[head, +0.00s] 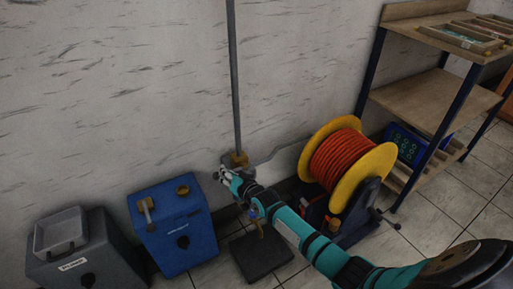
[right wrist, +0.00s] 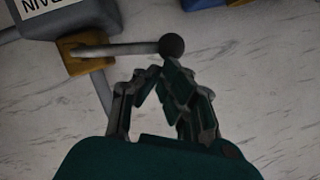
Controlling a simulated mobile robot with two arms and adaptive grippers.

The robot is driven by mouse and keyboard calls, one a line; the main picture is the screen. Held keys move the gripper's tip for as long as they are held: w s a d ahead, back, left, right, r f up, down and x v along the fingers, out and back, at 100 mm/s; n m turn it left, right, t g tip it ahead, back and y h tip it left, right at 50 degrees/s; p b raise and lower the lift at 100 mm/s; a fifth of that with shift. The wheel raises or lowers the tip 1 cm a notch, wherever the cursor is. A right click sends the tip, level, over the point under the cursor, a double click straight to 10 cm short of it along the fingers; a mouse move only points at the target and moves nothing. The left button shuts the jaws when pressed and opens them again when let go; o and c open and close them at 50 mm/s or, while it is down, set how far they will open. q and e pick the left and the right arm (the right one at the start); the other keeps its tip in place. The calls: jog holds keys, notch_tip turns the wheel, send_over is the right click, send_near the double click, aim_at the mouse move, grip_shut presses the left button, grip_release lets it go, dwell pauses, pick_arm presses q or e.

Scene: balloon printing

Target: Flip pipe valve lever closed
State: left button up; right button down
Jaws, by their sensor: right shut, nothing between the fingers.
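The pipe valve has a brass body (head: 238,160) on a grey vertical pipe (head: 235,80) at the wall. In the right wrist view the brass body (right wrist: 84,62) shows at upper left, and its grey lever (right wrist: 125,49) sticks out sideways from it, across the pipe's line, ending in a black ball knob (right wrist: 171,46). My right gripper (head: 222,174) is beside the valve, to its lower left in the head view. In the right wrist view its fingers (right wrist: 155,72) are shut and empty, just below the knob; I cannot tell whether they touch it. My left gripper is not in view.
A blue box (head: 165,250) and a grey machine (head: 75,255) stand at lower left. A yellow reel with orange hose (head: 340,160) stands right of the valve, close to my right arm. A shelf rack (head: 420,90) is at the right. The wall is directly behind the valve.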

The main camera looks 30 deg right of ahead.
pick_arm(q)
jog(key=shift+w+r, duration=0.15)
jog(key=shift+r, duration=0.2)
pick_arm(e)
jog(key=shift+a+f+n, duration=0.15)
jog(key=shift+a+f, duration=0.05)
jog(key=shift+f, duration=0.25)
jog(key=shift+a+f+n, duration=0.15)
jog(key=shift+a+f, duration=0.05)
jog(key=shift+f, duration=0.35)
pick_arm(q)
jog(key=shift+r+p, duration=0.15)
jog(key=shift+p, duration=0.2)
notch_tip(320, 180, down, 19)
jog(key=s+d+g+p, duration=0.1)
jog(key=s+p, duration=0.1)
jog(key=p, duration=0.4)
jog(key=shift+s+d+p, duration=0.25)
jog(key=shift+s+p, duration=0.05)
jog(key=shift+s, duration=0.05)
pick_arm(e)
jog(key=r+v, duration=0.2)
jog(key=v, duration=1)
jog(key=shift+d+r, duration=0.2)
jog(key=shift+r, duration=0.3)
